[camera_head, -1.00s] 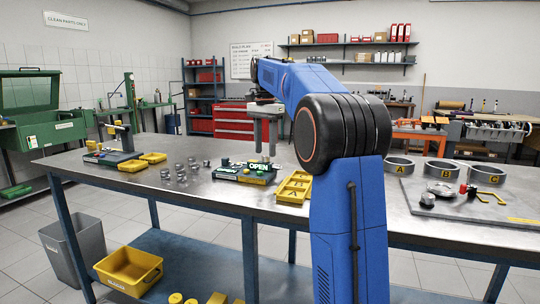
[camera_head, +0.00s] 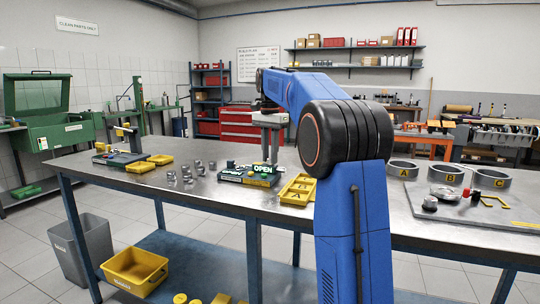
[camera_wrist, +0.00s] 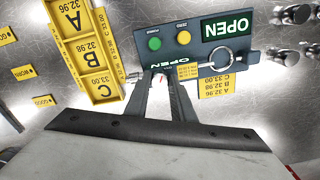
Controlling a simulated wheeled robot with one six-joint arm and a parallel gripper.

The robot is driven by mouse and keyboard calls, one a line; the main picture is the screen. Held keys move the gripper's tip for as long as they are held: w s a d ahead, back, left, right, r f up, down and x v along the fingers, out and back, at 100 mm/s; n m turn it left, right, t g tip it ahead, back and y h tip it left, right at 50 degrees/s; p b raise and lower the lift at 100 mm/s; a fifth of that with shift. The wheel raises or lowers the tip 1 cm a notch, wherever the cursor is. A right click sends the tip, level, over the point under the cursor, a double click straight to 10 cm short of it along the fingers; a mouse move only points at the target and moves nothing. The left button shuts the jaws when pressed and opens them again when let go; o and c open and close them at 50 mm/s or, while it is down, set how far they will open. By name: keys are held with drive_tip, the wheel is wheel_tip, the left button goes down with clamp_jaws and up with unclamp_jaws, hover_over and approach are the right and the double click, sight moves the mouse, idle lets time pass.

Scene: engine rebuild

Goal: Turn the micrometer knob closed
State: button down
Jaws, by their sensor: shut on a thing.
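The micrometer station (camera_head: 232,176) is a dark block on the workbench, with a lit green OPEN display (camera_head: 265,168). In the wrist view the station (camera_wrist: 185,25) shows upside down, with a green button (camera_wrist: 154,44), a yellow button (camera_wrist: 183,38) and the OPEN sign (camera_wrist: 230,27). A metal ring (camera_wrist: 222,58) lies at its front, right of my fingers. My gripper (camera_wrist: 163,76) reaches the station's front edge with its fingertips close together, shut on the micrometer knob, which is mostly hidden between them. In the head view my gripper (camera_head: 270,150) points down over the station.
A yellow tray (camera_wrist: 87,55) marked A, B, C lies left of the station in the wrist view. Small metal parts (camera_head: 187,172) stand left of the station in the head view. Bare bench lies in front.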

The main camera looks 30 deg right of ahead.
drive_tip(key=n, duration=0.5)
drive_tip(key=shift+n, duration=0.3)
drive_tip(key=n, duration=1.2)
drive_tip(key=shift+d+n, duration=0.1)
drive_tip(key=shift+n, duration=0.3)
drive_tip(key=n, duration=0.5)
drive_tip(key=shift+n, duration=0.3)
drive_tip(key=c, duration=1.5)
unclamp_jaws()
drive_tip(key=shift+r, duration=0.15)
